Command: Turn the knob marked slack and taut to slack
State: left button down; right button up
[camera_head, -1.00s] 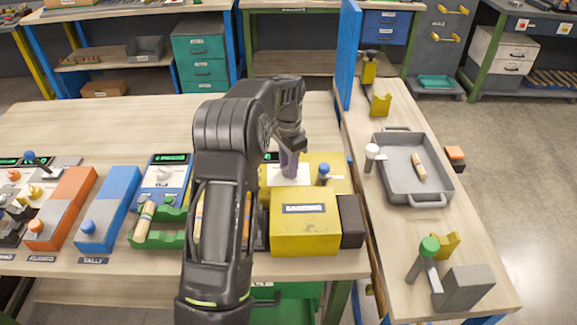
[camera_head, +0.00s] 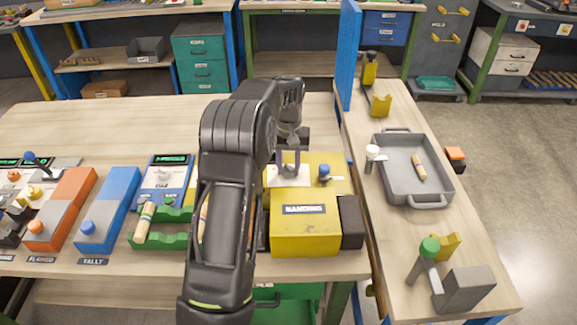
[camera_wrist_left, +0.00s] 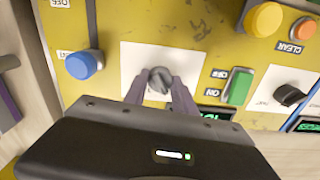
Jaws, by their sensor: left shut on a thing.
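A small grey knob (camera_wrist_left: 160,80) stands on a white plate (camera_wrist_left: 130,60) on the yellow machine's panel in the left wrist view. My left gripper (camera_wrist_left: 161,92) has its two purple-grey fingers on either side of this knob and is shut on it. In the head view the left gripper (camera_head: 289,170) reaches down onto the white plate of the yellow machine (camera_head: 305,230), and the knob is hidden there. I cannot read any slack or taut marking. My right gripper is not in view.
Around the knob are a blue-capped lever (camera_wrist_left: 82,65), a green switch (camera_wrist_left: 238,87), a yellow button (camera_wrist_left: 263,19) and a black knob (camera_wrist_left: 289,95) on another white plate. Blue (camera_head: 108,210) and orange (camera_head: 62,210) machines stand to the left. A grey tray (camera_head: 445,185) lies to the right.

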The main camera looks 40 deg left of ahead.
aim_at(288, 167)
pick_arm(q)
jog(key=shift+n, duration=1.2)
jog(key=c, duration=1)
grip_release()
notch_tip(288, 167, up, 8)
jog(key=shift+f+b, duration=0.1)
jog(key=shift+b, duration=0.35)
jog(key=shift+s, duration=0.1)
